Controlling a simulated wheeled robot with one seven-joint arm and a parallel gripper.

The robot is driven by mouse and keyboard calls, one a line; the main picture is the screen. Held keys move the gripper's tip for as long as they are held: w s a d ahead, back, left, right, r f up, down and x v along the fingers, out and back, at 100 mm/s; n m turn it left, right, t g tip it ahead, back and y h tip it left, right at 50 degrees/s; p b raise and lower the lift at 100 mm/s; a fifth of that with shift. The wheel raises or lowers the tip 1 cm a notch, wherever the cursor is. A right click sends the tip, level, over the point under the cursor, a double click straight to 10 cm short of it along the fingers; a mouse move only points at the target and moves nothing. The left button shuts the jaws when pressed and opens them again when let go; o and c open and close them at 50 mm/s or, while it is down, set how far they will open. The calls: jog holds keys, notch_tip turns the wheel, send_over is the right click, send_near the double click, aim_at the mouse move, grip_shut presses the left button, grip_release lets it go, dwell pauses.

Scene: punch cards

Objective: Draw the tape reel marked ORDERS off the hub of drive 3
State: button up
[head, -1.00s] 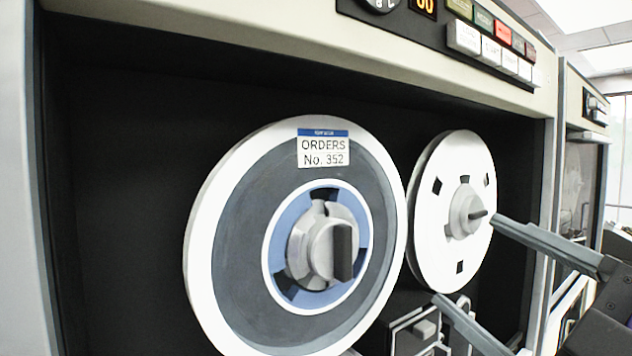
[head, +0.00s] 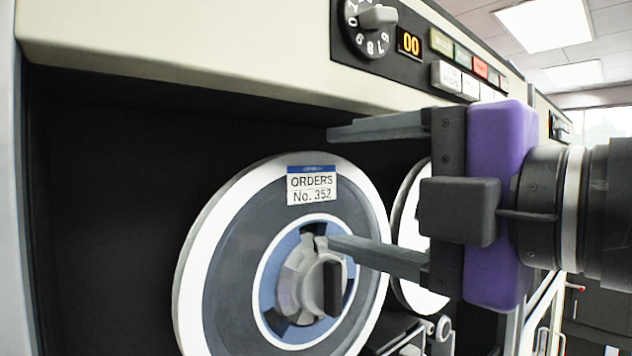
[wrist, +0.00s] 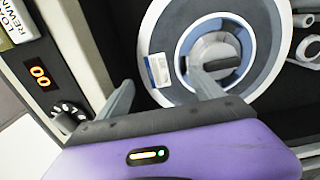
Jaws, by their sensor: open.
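The tape reel marked ORDERS No. 352 (head: 228,270) has a white rim, a grey tape band and a blue centre. It sits on the hub (head: 296,290), whose dark handle (head: 332,288) stands upright in the head view. Its white and blue label (head: 312,190) is at the top; the label also shows in the wrist view (wrist: 158,70). My gripper (head: 332,188) is open and empty in front of the reel. One finger is above label height, the other beside the hub's upper right; contact cannot be told. In the wrist view, the fingers (wrist: 162,78) straddle the label.
A second, white reel (head: 415,270) is to the right, partly hidden behind my gripper. Above is a panel with a numbered dial (head: 372,25), a display (head: 409,43) reading 00 and buttons. The cabinet's overhanging top edge (head: 200,65) is close above the upper finger.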

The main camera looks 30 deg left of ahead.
aim_at(313, 185)
jog(key=shift+x, duration=3.15)
jog(key=shift+r, duration=0.1)
grip_shut()
